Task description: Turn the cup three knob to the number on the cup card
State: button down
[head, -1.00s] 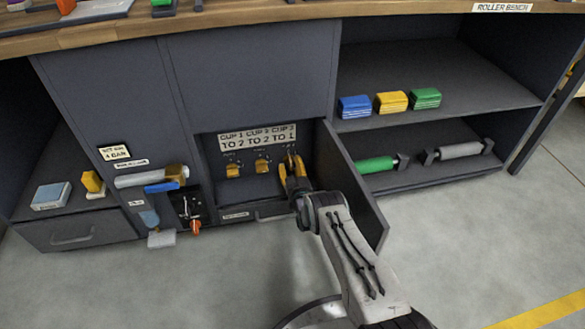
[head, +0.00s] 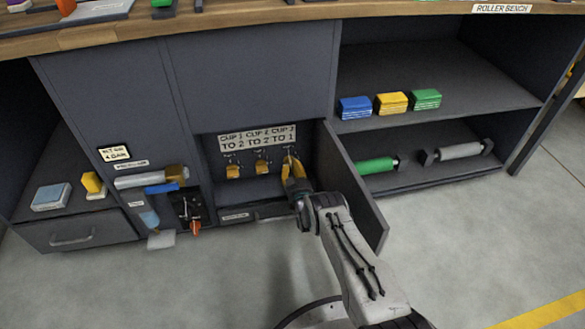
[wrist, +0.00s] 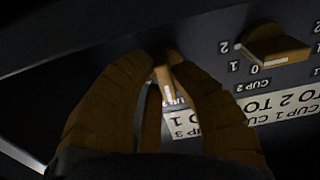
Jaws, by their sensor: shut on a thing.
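The cup card (head: 257,137) above the recess reads CUP 1 TO 2, CUP 2 TO 2, CUP 3 TO 1. It shows upside down in the wrist view (wrist: 290,103). My gripper (head: 291,167) is at the rightmost knob, cup three. In the wrist view the fingers (wrist: 165,75) are shut on the cup three knob (wrist: 167,88), which has a pale pointer line. The fingers hide its numbers, so I cannot read its setting. The cup two knob (head: 262,167) and cup one knob (head: 233,171) stand to the left, untouched.
An open door (head: 350,190) stands just right of my gripper and arm. A red-handled lever (head: 195,226) is left of the recess. Shelves at right hold coloured blocks (head: 391,102) and rollers (head: 376,165). The floor in front is clear.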

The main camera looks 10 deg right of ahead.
jog(key=shift+m, duration=0.3)
jog(key=m, duration=0.3)
jog(key=shift+a+f+m, duration=0.1)
jog(key=shift+a+m, duration=0.05)
jog(key=shift+m, duration=0.25)
jog(key=shift+a+m, duration=0.1)
jog(key=shift+m, duration=2.1)
jog(key=c, duration=1.1)
grip_release()
jog(key=shift+o, duration=0.2)
jog(key=shift+s+f, duration=0.1)
jog(key=shift+s, duration=0.05)
jog(key=s, duration=1.1)
jog(key=shift+s, duration=0.35)
